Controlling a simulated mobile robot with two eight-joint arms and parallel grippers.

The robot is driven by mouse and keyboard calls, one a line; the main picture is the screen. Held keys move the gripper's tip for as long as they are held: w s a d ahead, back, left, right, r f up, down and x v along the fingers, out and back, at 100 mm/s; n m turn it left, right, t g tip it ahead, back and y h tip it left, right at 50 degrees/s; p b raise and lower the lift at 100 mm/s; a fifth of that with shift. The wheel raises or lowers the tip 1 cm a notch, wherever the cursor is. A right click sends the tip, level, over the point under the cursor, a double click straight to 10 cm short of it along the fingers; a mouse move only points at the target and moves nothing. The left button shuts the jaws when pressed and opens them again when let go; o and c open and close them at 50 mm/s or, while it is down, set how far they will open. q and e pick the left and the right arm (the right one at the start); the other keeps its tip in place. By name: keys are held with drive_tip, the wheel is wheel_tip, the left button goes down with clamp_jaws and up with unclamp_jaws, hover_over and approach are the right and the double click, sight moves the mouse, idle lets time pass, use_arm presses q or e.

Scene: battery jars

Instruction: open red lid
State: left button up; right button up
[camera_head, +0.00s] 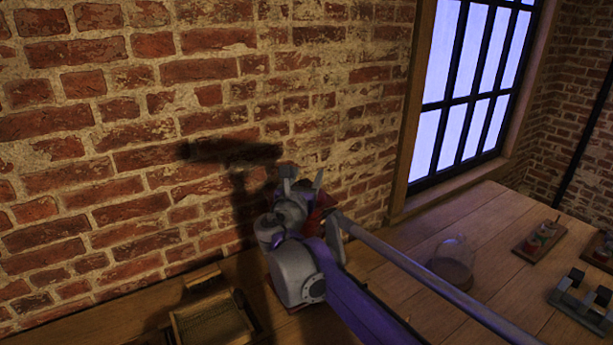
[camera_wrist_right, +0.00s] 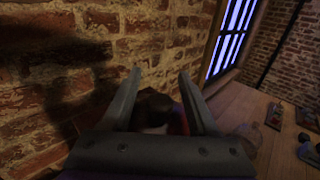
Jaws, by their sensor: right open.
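My right gripper (camera_head: 303,181) is open, close to the brick wall above the back of the table, its fingers pointing up and away. In the wrist view its two fingers (camera_wrist_right: 160,74) stand apart. A dark brown, rounded thing (camera_wrist_right: 152,106) with a pale part below it shows between them, and a red patch (camera_wrist_right: 184,122) shows beside the right finger. In the head view a red part (camera_head: 318,218) shows just behind the gripper, mostly hidden by it. I cannot tell whether this red part is the lid, or whether the fingers touch it. My left gripper is not in view.
A glass dome (camera_head: 453,262) stands on the wooden table (camera_head: 420,308) to the right. Small boards with red parts (camera_head: 541,238) and a grey block device (camera_head: 584,302) lie farther right. A wooden box (camera_head: 210,318) is at lower left. The brick wall (camera_head: 130,130) is close behind.

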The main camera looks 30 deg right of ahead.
drive_tip(key=shift+c, duration=0.2)
clamp_jaws()
idle(1.1)
